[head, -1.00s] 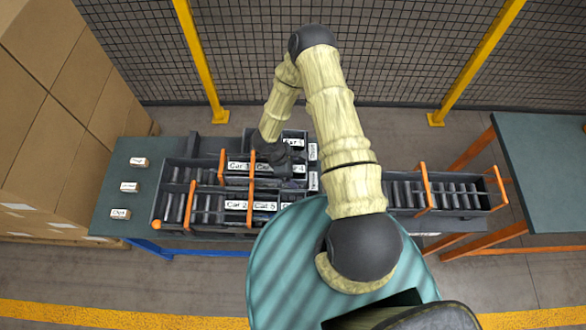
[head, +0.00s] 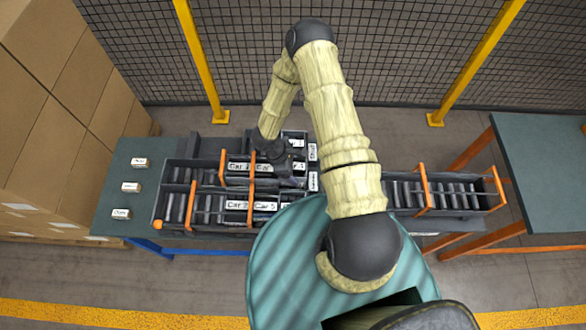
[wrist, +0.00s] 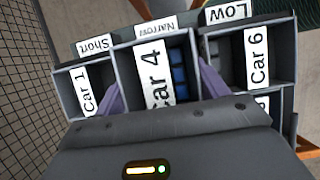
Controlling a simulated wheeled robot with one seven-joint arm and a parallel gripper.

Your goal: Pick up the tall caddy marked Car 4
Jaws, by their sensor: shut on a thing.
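The caddy marked Car 4 (wrist: 153,70) is in the middle of the wrist view, a dark open-topped box with a white label and blue pieces inside. My gripper (wrist: 162,88) is shut on it, with one purple finger along each side. Its lower part is hidden by my gripper's body. In the wrist view it looks nearer and larger than the Car 1 caddy (wrist: 83,92) on its left and the Car 6 caddy (wrist: 257,55) on its right. In the head view my gripper (head: 272,155) is over the labelled caddies and covers much of them; I cannot tell the caddy's height there.
Plates reading Short (wrist: 95,46), Narrow (wrist: 156,26) and Low (wrist: 228,11) stand behind the caddies. Long dark racks with orange dividers (head: 423,187) lie along the bench. Stacked cartons (head: 60,100) stand left. A second table (head: 550,165) is right. Mesh fencing (head: 330,80) is behind.

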